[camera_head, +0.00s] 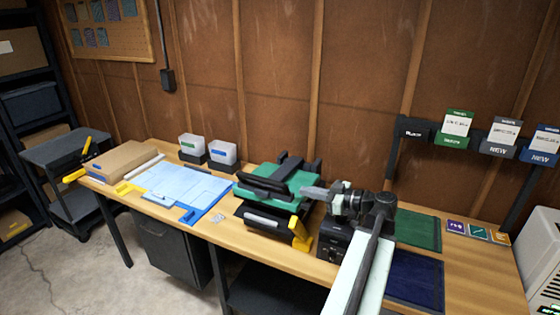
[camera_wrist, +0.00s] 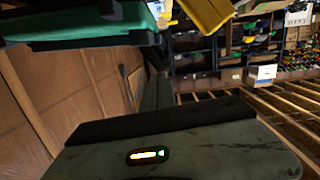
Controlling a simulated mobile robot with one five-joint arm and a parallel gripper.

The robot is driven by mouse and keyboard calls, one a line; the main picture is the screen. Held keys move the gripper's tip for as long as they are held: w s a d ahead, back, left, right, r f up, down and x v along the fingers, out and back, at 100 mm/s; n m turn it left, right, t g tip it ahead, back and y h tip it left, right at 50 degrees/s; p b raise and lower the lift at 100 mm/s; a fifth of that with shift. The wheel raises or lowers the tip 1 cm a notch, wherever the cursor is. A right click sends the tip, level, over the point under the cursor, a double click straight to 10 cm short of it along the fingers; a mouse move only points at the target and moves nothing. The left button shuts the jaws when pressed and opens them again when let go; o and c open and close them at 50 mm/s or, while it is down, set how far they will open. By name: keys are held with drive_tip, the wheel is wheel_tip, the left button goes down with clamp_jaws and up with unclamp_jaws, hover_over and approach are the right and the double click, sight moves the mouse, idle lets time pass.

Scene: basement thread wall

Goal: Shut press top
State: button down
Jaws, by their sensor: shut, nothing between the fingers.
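The press (camera_head: 268,218) stands on the wooden bench in the middle of the head view. It has a green top (camera_head: 302,180) with black bars on it, over a dark base. A yellow part (camera_head: 302,241) shows at its right front corner. My gripper (camera_head: 306,192) is shut and empty, its tip at the right side of the green top. I cannot tell whether it touches it. In the wrist view, a green and black piece (camera_wrist: 75,24) is at the upper left and a yellow piece (camera_wrist: 207,12) at the top. How far the top is open is unclear.
A blue sheet on a board (camera_head: 180,185) lies left of the press, with two bins (camera_head: 222,153) behind it. A cardboard box (camera_head: 122,160) is at the far left of the bench. Green (camera_head: 418,230) and navy mats (camera_head: 415,280) lie to the right.

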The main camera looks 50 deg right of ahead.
wheel_tip(320, 180, up, 10)
drive_tip(key=w+a+g+p, duration=0.1)
drive_tip(key=p, duration=0.9)
drive_tip(key=b, duration=0.4)
hover_over(277, 182)
drive_tip(key=f, duration=0.3)
drive_tip(key=shift+s+a, duration=0.15)
drive_tip(key=shift+a, duration=0.05)
drive_tip(key=f+b, duration=0.2)
drive_tip(key=f, duration=0.1)
drive_tip(key=shift+w+b, duration=0.2)
drive_tip(key=shift+b, duration=0.1)
drive_tip(key=shift+d+f+b, duration=0.15)
drive_tip(key=shift+f+b, duration=0.3)
